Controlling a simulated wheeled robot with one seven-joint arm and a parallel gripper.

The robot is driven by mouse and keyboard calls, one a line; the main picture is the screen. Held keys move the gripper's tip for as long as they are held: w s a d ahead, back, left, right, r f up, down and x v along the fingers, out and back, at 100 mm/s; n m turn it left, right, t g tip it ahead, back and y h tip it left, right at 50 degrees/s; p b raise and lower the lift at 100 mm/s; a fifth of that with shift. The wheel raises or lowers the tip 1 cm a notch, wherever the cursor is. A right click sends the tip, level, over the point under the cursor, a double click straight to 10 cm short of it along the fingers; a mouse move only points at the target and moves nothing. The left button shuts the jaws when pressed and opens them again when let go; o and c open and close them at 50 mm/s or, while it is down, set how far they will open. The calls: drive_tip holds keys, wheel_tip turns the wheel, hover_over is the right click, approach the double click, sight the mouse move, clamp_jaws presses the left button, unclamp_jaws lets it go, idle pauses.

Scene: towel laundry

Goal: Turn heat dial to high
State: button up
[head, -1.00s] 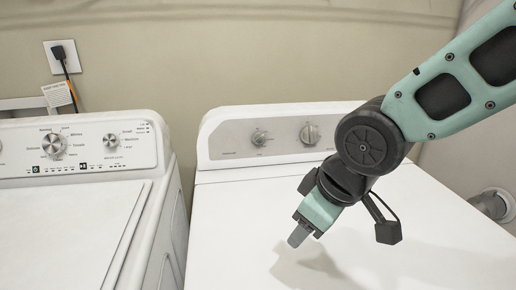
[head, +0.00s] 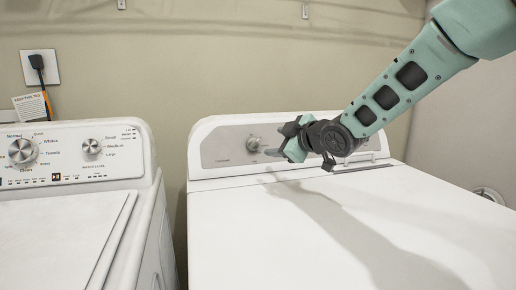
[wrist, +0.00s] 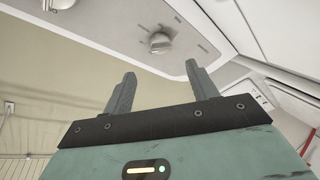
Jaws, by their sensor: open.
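The right-hand machine has a grey control panel (head: 225,146) with dials. Its left silver dial (head: 253,144) is in clear view in the head view. My gripper (head: 276,143) is just right of that dial and covers the panel's right part, where the other dial is hidden. In the wrist view my gripper (wrist: 161,69) has its two fingers apart with nothing between them. One dial (wrist: 160,43) shows beyond the fingertips, with a visible gap. Another knob (wrist: 60,4) is cut off at the top edge.
A washer (head: 75,240) with its own dials (head: 22,151) stands at the left, with a narrow gap between the machines. The right machine's white top (head: 260,240) is bare. A wall outlet with a black plug (head: 39,66) is behind the washer.

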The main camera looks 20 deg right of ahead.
sight(256, 144)
drive_tip(key=x, duration=1)
drive_tip(key=shift+w, duration=0.1)
drive_tip(key=shift+b, duration=0.3)
drive_tip(key=c, duration=0.9)
